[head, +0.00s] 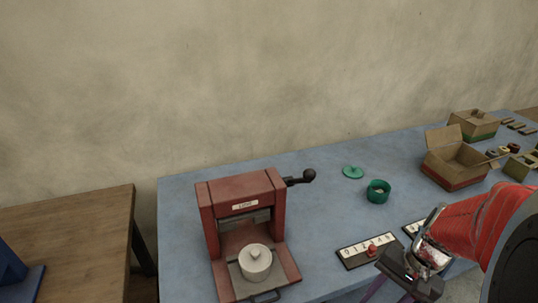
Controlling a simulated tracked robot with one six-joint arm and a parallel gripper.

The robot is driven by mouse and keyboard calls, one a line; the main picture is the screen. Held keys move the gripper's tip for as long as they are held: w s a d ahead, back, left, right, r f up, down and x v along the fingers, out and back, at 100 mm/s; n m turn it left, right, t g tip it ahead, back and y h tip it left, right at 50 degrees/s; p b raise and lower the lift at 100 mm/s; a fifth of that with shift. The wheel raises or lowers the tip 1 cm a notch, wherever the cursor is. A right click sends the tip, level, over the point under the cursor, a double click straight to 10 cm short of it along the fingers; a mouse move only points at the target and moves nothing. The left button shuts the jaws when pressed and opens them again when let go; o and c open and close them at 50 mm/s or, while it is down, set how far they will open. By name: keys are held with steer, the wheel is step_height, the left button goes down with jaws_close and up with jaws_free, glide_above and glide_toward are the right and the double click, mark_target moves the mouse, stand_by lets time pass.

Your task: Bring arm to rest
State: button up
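My arm comes in from the lower right, with a red ribbed sleeve and a bright metal wrist. My gripper (388,293) hangs below the wrist near the bottom edge, over the front of the blue table (325,200). Its dark fingers look spread, with a gap between them and nothing seen in it. The fingertips are close to or past the picture's edge. My gripper is just right of and in front of a number plate (352,259) with a red knob.
A red press (238,195) with a black-knobbed crank stands left, a lidded pale pot (256,263) at its front. A green cup (378,191) and green lid (353,172) lie mid-table. A wooden table (75,230) is left.

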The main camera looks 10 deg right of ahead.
steer(key=w+a+r+n+t+h, duration=0.2)
steer(key=a+r+n+t, duration=0.3)
steer(key=a+r+n, duration=0.4)
steer(key=a+r+h, duration=0.1)
steer(key=a+r, duration=0.3)
steer(key=r, duration=0.3)
steer(key=shift+a+r+n+t, duration=0.2)
steer(key=shift+a+n+t, duration=0.2)
steer(key=shift+d, duration=0.1)
